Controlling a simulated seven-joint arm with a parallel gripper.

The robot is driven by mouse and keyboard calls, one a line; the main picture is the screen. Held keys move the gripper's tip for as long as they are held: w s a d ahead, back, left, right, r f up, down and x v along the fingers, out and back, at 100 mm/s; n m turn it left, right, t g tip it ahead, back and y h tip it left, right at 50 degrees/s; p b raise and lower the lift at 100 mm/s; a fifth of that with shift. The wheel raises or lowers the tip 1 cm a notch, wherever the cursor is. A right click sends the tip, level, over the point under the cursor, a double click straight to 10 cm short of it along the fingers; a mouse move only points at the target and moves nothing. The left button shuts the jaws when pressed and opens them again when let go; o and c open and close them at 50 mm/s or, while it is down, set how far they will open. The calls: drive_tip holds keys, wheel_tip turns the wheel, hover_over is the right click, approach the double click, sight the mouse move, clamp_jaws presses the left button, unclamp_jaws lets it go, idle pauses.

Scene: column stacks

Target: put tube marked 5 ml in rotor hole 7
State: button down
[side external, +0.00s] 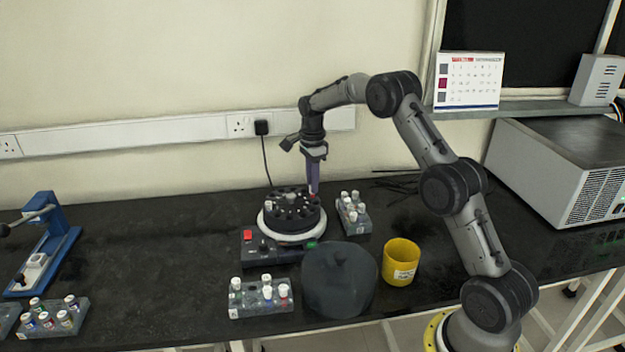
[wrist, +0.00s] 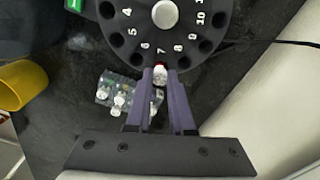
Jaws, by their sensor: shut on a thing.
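The black rotor (side external: 293,212) with a ring of holes sits on the centrifuge base. In the wrist view the rotor (wrist: 150,32) shows white numbers, including 4 to 10, around a pale central knob. My gripper (side external: 313,190) points down at the rotor's right edge. In the wrist view my gripper (wrist: 160,72) is shut on a white-capped tube (wrist: 159,74), right beside the number 7. A bit of red shows just above the cap. The tube's body and its marking are hidden, and I cannot tell how deep it sits in hole 7.
A rack of white-capped tubes (side external: 353,212) stands right of the rotor. Another rack (side external: 261,298) stands in front, beside the dark lid (side external: 339,280) and a yellow cup (side external: 401,262). A blue press (side external: 44,245) stands at far left.

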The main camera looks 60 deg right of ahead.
drive_tip(key=shift+f, duration=0.35)
drive_tip(key=shift+c, duration=1.9)
unclamp_jaws()
drive_tip(key=shift+r, duration=0.1)
drive_tip(key=shift+r, duration=2.95)
